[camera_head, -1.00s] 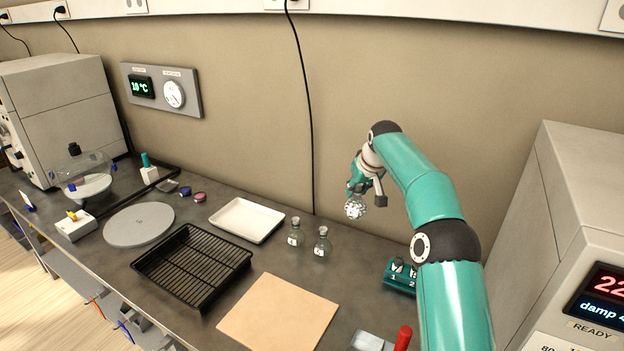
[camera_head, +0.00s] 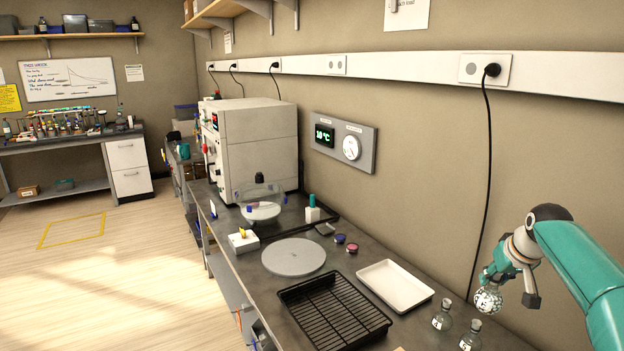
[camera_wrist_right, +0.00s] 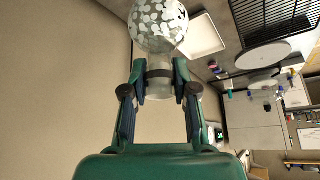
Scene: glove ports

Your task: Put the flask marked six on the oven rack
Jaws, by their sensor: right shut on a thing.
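My right gripper (camera_head: 496,277) is shut on the neck of a round glass flask (camera_head: 488,299) covered in white spots. In the right wrist view the fingers (camera_wrist_right: 159,80) close on the neck, and the flask's round body (camera_wrist_right: 158,24) lies beyond them. I cannot read a number on it. It hangs above the back of the bench, near the wall. The black barred rack (camera_head: 334,312) lies on the bench, left of and apart from the held flask; it also shows in the wrist view (camera_wrist_right: 275,18). My left gripper is out of view.
Two small labelled flasks (camera_head: 442,318) (camera_head: 470,338) stand below the held one. A grey round plate (camera_head: 293,257), a glass vessel (camera_head: 261,205) and a large grey box-shaped machine (camera_head: 255,150) are farther left.

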